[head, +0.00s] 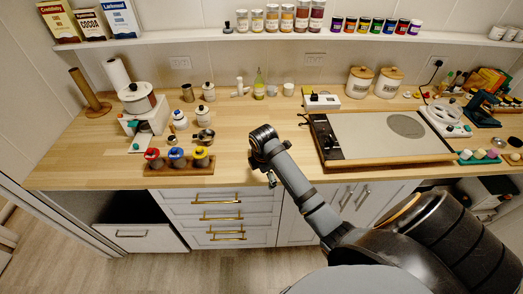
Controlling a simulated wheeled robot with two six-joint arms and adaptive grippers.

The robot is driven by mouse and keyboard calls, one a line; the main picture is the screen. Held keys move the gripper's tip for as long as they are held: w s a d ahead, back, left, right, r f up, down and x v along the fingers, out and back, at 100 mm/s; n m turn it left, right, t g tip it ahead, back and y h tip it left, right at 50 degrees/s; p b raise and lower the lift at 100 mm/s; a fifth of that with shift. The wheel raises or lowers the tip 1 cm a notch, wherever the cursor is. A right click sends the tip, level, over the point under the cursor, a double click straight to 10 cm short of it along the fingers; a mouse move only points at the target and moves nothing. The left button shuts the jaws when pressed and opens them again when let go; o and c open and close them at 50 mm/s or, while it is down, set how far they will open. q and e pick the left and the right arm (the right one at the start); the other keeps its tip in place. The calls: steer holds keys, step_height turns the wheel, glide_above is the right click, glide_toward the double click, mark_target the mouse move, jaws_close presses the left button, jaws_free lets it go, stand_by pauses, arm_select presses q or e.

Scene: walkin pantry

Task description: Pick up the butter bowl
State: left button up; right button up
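I cannot tell for certain which vessel is the butter bowl. The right gripper (271,179) is mostly hidden behind the arm; only a small dark part shows, well right of these vessels. My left gripper is out of view.
Red, blue and yellow-topped jars (176,161) stand in a wooden holder at the front left edge. A paper-towel roll (118,74) and wooden post (88,91) are behind. A large grey-topped board (385,137) fills the right. The middle counter is mostly clear.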

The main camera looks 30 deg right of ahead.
steer(key=w+d+r+n+g, duration=0.1)
steer(key=w+d+r+n, duration=0.4)
steer(key=w+r+n, duration=0.45)
steer(key=shift+n, duration=0.45)
steer(key=f, duration=0.2)
steer(key=d+f+p, duration=0.1)
steer(key=f, duration=0.1)
steer(key=shift+w+f, duration=0.1)
steer(key=shift+f, duration=0.25)
steer(key=shift+w+f+p, duration=0.1)
steer(key=shift+f+p, duration=0.05)
steer(key=shift+p, duration=0.15)
steer(key=f, duration=0.1)
steer(key=w+f, duration=0.1)
steer(key=f, duration=0.1)
steer(key=f+p, duration=0.1)
steer(key=shift+w+d+f, duration=0.15)
steer(key=shift+d+f, duration=0.15)
steer(key=shift+f, duration=0.05)
steer(key=shift+c, duration=0.3)
steer(key=shift+r, duration=0.1)
steer(key=c, duration=1.1)
